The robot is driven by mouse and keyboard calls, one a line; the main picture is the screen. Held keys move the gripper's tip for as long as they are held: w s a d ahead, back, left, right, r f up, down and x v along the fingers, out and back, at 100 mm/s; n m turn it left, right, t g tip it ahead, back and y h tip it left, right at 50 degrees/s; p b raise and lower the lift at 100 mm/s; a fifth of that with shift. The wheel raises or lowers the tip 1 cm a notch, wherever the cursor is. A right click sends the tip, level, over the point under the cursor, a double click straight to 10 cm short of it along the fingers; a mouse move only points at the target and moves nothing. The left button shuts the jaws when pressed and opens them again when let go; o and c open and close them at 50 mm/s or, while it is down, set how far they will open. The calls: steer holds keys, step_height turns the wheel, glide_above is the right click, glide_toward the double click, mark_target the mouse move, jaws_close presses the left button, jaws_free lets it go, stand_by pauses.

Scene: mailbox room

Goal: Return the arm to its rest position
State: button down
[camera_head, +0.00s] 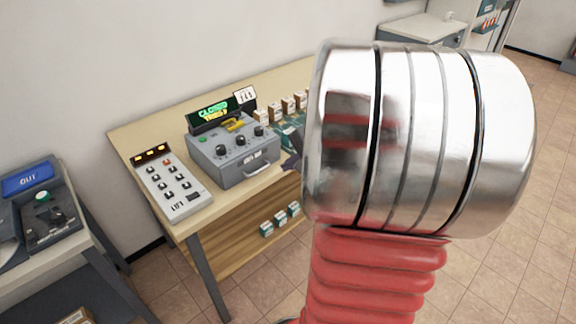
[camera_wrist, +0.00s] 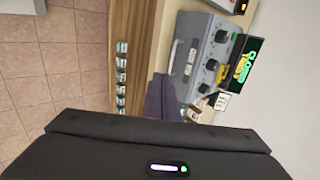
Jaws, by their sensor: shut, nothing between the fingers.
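My arm, with a red ribbed sleeve and a shiny metal joint, rises large across the right half of the head view and hides part of the table. My gripper shows in the wrist view as dark fingers (camera_wrist: 160,100) beyond its black housing. The fingers are shut with nothing between them. In the head view only a small dark part of my gripper (camera_head: 291,163) shows left of the metal joint, close to the right side of the grey machine (camera_head: 228,160). In the wrist view the grey machine (camera_wrist: 192,60) lies just beyond the fingers. I cannot tell the exact gap.
A wooden table (camera_head: 130,130) carries the grey machine, a keypad panel (camera_head: 172,186) and several small boxes (camera_head: 275,108). More small boxes (camera_head: 281,219) sit on its lower shelf. A stand with a blue "OUT" sign (camera_head: 28,179) is at left. Tiled floor (camera_head: 530,200) is open at right.

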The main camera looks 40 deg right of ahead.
stand_by(0.3)
steer(key=s+a+n+g+y, duration=0.1)
steer(key=s+a+n+g, duration=0.4)
steer(key=a, duration=0.7)
steer(key=s+a+r+n, duration=0.2)
steer(key=a+r+n, duration=0.1)
steer(key=a, duration=0.3)
steer(key=s+a+r+n+t, duration=0.1)
steer(key=s+a+r+n, duration=0.1)
steer(key=a+n, duration=0.4)
steer(key=s+a+r+n+t, duration=0.1)
steer(key=s+a+r+n, duration=0.1)
steer(key=a, duration=0.5)
steer(key=shift+a+r+n+h, duration=0.25)
steer(key=shift+r+n+h, duration=0.15)
steer(key=shift+r+n, duration=0.6)
steer(key=shift+f, duration=0.2)
